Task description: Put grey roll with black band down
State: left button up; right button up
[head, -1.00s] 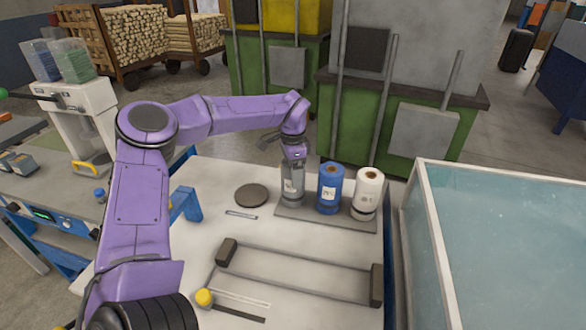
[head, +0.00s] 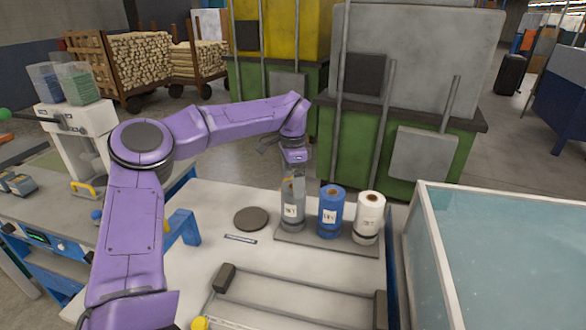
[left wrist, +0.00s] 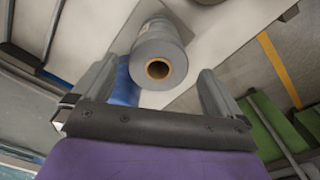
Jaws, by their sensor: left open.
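The grey roll (head: 292,212) stands upright at the left end of a row of rolls on a grey base plate (head: 345,244). A pale label shows on its side; its black band is hard to make out. My left gripper (head: 293,178) is directly above and around the top of the grey roll. In the left wrist view the gripper (left wrist: 157,90) has its two fingers spread wide, with the grey roll (left wrist: 158,45) between and beyond them, its brown core facing the camera. A gap shows on each side. My right gripper is not in view.
A blue roll (head: 331,212) and a white roll (head: 369,217) stand to the right on the same plate. A dark round disc (head: 251,219) lies left on the table. A glass-walled water tank (head: 500,250) stands right. A low frame (head: 300,292) lies in front.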

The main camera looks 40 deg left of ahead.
pick_arm(q)
notch_tip(320, 180, up, 7)
jog(key=shift+f, duration=0.2)
